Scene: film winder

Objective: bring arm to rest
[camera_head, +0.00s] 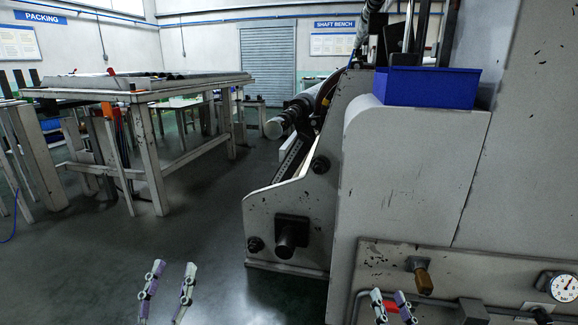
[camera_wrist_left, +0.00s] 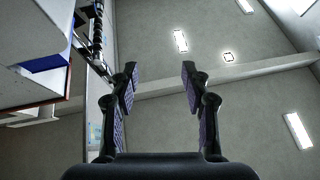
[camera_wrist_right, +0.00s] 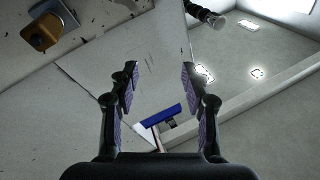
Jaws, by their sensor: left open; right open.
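My left gripper (camera_head: 168,280) shows at the bottom of the head view, above the dark floor, with its fingers apart and nothing between them. In the left wrist view its open fingers (camera_wrist_left: 159,85) frame the ceiling. My right gripper (camera_head: 392,305) shows at the bottom right of the head view, in front of the machine's lower panel. Its fingers are apart and empty in the right wrist view (camera_wrist_right: 159,85). The grey film winder (camera_head: 400,175) stands on the right, with a blue bin (camera_head: 428,87) on its ledge.
The winder's lower panel holds a brass-coloured knob (camera_head: 421,276) and a round gauge (camera_head: 564,286) close to my right gripper. A worn table (camera_head: 147,93) stands at the left back. The floor (camera_head: 190,215) between table and winder is clear.

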